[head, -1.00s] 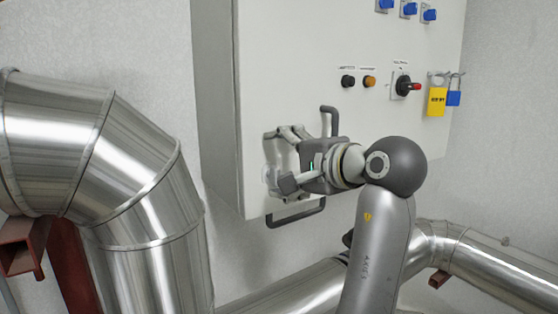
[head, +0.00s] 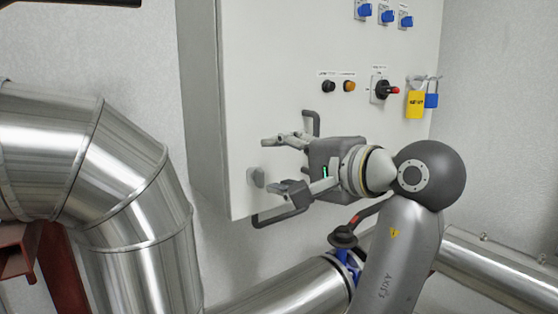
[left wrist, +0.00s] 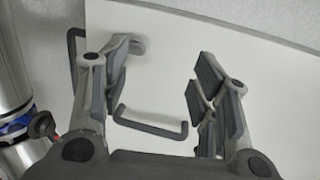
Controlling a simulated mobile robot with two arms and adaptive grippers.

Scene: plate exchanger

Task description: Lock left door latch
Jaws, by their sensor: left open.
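The door latch (head: 256,177) is a small grey knob near the lower left edge of the white cabinet door (head: 290,60). My left gripper (head: 276,167) is open and empty, just right of the latch in the head view, with its fingers spread and pointing at the door. In the left wrist view, the latch (left wrist: 138,47) shows just beyond the left finger, partly hidden by it, and my open gripper (left wrist: 160,75) frames bare door. I cannot tell whether the latch is locked. My right gripper is out of view.
Dark bar handles show above the gripper (head: 311,122) and below it (head: 280,217). A large metal pipe (head: 130,180) bends at left; another runs below the cabinet.

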